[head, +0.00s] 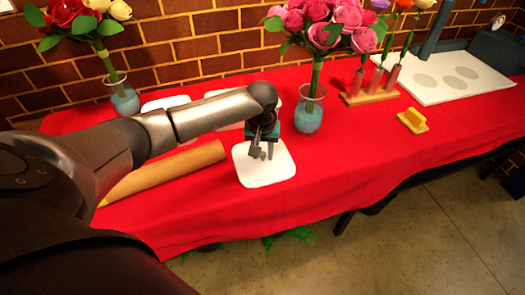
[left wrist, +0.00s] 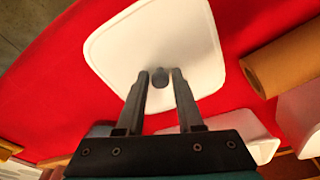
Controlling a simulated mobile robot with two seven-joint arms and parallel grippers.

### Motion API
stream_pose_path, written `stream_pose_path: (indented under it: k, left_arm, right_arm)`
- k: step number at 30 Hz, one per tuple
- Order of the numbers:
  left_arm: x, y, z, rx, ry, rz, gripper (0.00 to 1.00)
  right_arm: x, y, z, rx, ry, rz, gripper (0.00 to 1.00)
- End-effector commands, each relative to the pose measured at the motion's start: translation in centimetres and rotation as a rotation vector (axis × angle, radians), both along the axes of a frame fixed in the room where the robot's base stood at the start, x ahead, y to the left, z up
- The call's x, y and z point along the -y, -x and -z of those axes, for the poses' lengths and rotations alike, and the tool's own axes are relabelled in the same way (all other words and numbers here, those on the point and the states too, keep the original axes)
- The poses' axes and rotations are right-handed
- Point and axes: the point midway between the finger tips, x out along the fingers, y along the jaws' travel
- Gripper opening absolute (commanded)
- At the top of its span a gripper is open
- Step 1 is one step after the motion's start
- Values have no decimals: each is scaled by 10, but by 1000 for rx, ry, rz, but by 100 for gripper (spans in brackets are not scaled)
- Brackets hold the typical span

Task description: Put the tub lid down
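The tub lid is a white rounded square (head: 270,174) with a small grey knob (left wrist: 160,77) at its middle. It appears to lie flat on the red cloth near the table's front edge, in front of the pink bouquet. My left gripper (head: 263,154) is over the lid, pointing down. In the left wrist view its two fingers stand on either side of the knob, with a visible gap on each side, so it is open. The lid (left wrist: 140,42) fills the upper middle of that view. My right gripper is not in view.
A brown paper roll (head: 165,173) lies left of the lid. White items (head: 165,103) are partly hidden behind my left arm. A glass vase (head: 309,112) of pink roses stands behind the lid. A yellow object (head: 413,121) and white board (head: 450,78) are farther right. Cloth right of the lid is clear.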

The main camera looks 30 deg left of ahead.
Motion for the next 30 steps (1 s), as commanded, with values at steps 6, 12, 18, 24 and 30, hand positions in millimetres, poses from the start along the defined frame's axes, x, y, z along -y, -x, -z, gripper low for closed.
stream_pose_path:
  k: [6, 12, 18, 24, 30]
  left_arm:
    - [0, 0, 0, 0, -1, 0, 56]
    - [-1, 0, -1, 0, -1, 0, 56]
    - [0, 2, -23, 2, -1, 0, 56]
    - [4, 8, -68, 2, 0, 1, 56]
    - [7, 12, -104, 2, 0, 0, 56]
  right_arm:
    - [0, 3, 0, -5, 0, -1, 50]
    - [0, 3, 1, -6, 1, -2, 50]
    - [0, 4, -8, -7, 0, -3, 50]
    - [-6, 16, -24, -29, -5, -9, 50]
    - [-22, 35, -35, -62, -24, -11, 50]
